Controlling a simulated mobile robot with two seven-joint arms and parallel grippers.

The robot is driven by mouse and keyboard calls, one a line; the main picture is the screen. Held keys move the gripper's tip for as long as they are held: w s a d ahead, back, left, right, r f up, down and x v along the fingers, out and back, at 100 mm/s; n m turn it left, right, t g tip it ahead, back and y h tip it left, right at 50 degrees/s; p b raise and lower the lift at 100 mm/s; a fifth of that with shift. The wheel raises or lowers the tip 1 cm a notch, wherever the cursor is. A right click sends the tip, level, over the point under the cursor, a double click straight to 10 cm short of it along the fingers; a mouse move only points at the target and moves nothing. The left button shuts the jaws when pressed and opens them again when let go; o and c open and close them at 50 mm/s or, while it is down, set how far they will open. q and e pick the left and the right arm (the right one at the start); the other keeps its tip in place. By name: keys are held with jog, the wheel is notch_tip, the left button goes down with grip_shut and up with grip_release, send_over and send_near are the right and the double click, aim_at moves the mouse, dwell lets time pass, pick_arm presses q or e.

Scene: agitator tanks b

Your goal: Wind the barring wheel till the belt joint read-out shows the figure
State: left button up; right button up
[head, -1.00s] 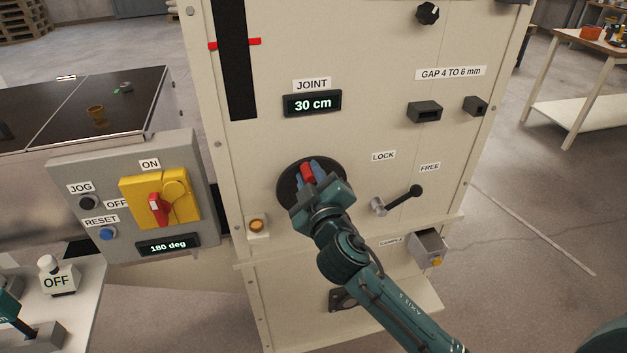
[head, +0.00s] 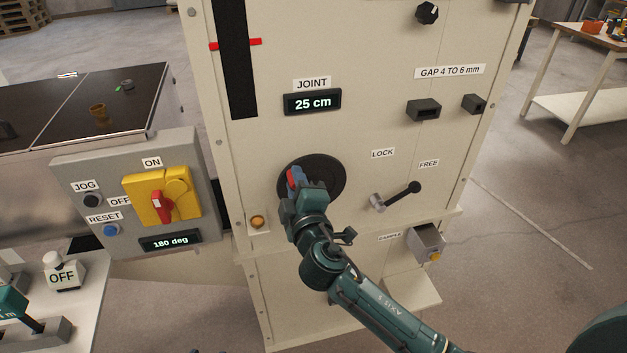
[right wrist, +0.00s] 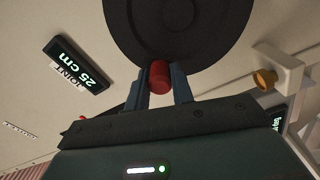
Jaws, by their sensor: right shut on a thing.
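The barring wheel (head: 325,178) is a dark round disc on the cream panel, with a red handle (right wrist: 160,75) near its rim. My right gripper (head: 296,180) is shut on this handle, now at the wheel's left side. In the right wrist view the handle sits between the two fingers, against the dark disc. The JOINT read-out (head: 312,102) above the wheel shows 25 cm. It also shows upside down in the right wrist view (right wrist: 78,68). My left gripper is not seen.
A black lever (head: 403,194) right of the wheel points toward FREE. Left stands a grey box (head: 75,165) with a red and yellow switch (head: 162,200) and a 180 deg display (head: 170,241).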

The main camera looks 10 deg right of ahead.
aim_at(284, 189)
jog(key=shift+f, duration=0.1)
jog(key=n, duration=0.1)
jog(key=a+f+n, duration=0.1)
jog(key=n, duration=0.1)
jog(key=shift+f, duration=0.15)
jog(key=shift+f+n, duration=0.1)
jog(key=shift+n, duration=0.2)
jog(key=shift+a, duration=0.1)
jog(key=f+n, duration=0.1)
jog(key=n+p, duration=0.1)
jog(key=n, duration=0.1)
jog(key=shift+a+f, duration=0.25)
jog(key=shift+f, duration=0.1)
jog(key=shift+a+f+n, duration=0.1)
jog(key=shift+f+n, duration=0.35)
jog(key=shift+n, duration=0.45)
jog(key=f+n, duration=0.1)
jog(key=n, duration=0.2)
jog(key=f+n, duration=0.1)
jog(key=shift+d+f+n+p, duration=0.2)
jog(key=shift+f+n+p, duration=0.1)
jog(key=shift+n+p, duration=0.1)
